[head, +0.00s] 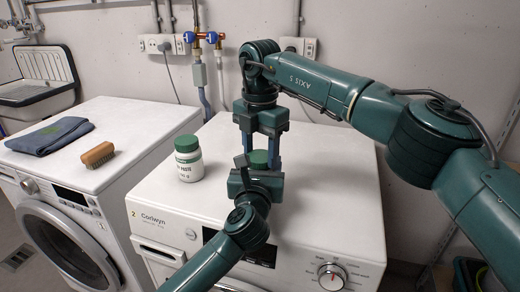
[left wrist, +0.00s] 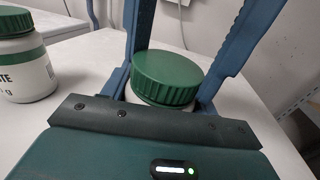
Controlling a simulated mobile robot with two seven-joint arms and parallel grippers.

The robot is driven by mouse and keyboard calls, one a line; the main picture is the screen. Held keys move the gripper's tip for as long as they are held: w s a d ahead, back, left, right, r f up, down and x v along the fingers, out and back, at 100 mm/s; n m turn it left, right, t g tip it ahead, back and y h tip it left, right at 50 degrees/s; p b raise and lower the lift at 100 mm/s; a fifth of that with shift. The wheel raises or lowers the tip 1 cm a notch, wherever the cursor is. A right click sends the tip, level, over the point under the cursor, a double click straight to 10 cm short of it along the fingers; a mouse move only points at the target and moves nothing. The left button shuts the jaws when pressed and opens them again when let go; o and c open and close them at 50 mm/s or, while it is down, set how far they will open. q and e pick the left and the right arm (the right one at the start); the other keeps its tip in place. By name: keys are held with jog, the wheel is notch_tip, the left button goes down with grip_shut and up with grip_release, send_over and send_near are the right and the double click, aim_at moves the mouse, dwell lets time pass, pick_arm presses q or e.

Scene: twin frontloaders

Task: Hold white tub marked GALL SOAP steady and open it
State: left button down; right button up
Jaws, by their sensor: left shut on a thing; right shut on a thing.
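A white tub (left wrist: 150,99) with a ribbed green lid (left wrist: 168,76) stands on the right machine's top, its label hidden. In the head view its lid (head: 258,157) shows between the grippers, the body mostly hidden. My left gripper (head: 257,170) is level and shut on the tub body from the front. My right gripper (head: 259,154) reaches down from above, shut with its blue fingers on either side of the lid. The lid sits on the tub, which looks upright; I cannot tell whether it is loosened.
A blue cloth (head: 50,136) and a brush (head: 98,154) lie on the left machine. Taps and hoses (head: 203,40) are on the wall behind.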

jog(key=shift+c, duration=1)
jog(key=n, duration=0.3)
jog(key=shift+n, duration=0.3)
jog(key=n, duration=0.8)
jog(key=shift+r+n, duration=0.1)
jog(key=shift+n, duration=0.3)
jog(key=n, duration=0.4)
jog(key=shift+n, duration=0.3)
jog(key=o, duration=1)
jog(key=shift+o, duration=0.4)
jog(key=shift+s+a, duration=0.1)
